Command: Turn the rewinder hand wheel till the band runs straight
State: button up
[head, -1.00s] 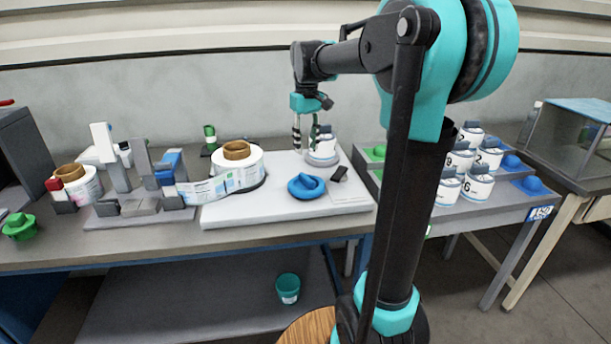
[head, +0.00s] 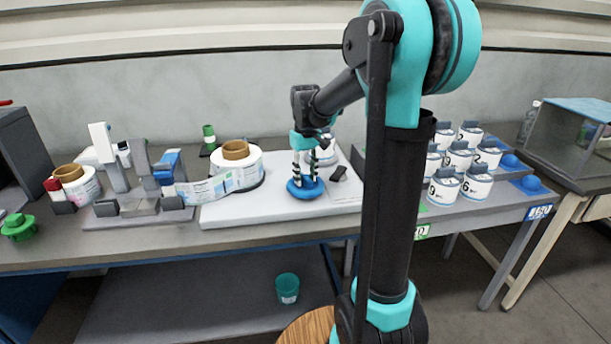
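The blue hand wheel (head: 306,192) lies on the white plate (head: 240,213), right of the rewinder reel. My gripper (head: 306,178) points straight down over it, its fingers apart and their tips at the wheel's raised grip. The fingers cover most of that grip, and I cannot tell whether they press on it. The printed band (head: 210,188) runs from the labeller head (head: 165,168) to the white rewinder reel (head: 236,161) with a brown core. The band looks bowed near the reel.
A supply reel (head: 82,187) and a green knob (head: 19,227) are at the left. A small dark block (head: 339,173) lies right of the wheel, and a white pot (head: 325,154) stands behind. Several numbered pots (head: 445,187) stand on the right table.

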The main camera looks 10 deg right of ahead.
aim_at(306, 176)
grip_shut()
jog(key=shift+m, duration=1.5)
grip_release()
notch_tip(306, 176, up, 12)
